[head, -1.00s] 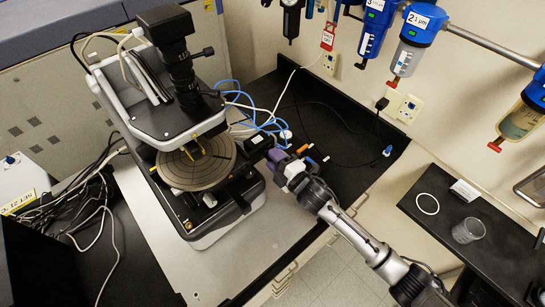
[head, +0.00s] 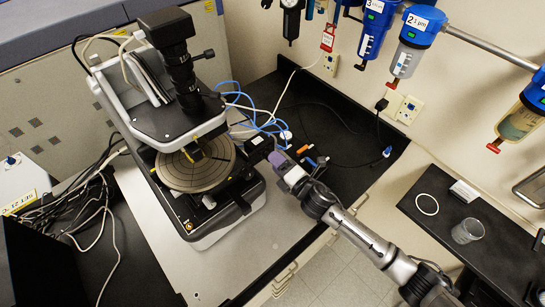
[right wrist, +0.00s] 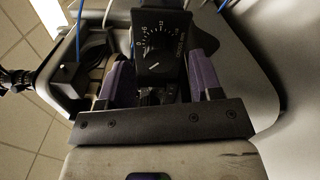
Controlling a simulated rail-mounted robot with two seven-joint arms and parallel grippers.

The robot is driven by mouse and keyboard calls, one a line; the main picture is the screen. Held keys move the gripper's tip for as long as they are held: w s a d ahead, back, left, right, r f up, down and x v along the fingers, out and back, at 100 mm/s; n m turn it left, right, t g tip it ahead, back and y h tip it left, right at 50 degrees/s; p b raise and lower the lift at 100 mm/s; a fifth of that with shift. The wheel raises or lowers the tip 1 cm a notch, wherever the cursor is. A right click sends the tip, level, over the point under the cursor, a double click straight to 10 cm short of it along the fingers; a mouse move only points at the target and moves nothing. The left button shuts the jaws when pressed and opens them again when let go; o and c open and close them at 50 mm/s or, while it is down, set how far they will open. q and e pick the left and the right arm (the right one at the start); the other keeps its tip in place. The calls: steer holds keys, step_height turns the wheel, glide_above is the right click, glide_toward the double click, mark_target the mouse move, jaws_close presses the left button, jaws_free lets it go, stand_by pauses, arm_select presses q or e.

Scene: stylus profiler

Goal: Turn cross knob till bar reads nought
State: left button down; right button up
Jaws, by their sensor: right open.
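A black control box with a white-marked dial and a dark knob (right wrist: 158,48) shows in the right wrist view. A short white bar shows low on the dial; its exact reading is too small to tell. The box (head: 258,145) stands beside the profiler's right side in the head view. My right gripper (head: 284,158) is near the box, to its right. In the right wrist view its purple fingers (right wrist: 162,78) are spread on either side of the box's lower part, with a gap between them. My left gripper is not in view.
The stylus profiler (head: 168,120) with its round stage (head: 196,166) stands left of the gripper. Blue cables (head: 250,108) run behind the box. Small coloured items lie just beyond the gripper. A dark shelf (head: 500,255) with a glass beaker (head: 467,231) is at right.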

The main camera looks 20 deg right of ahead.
steer(key=p+v, duration=0.1)
steer(key=v, duration=0.5)
steer(key=shift+s, duration=0.3)
steer(key=shift+d, duration=0.15)
steer(key=shift+s, duration=0.1)
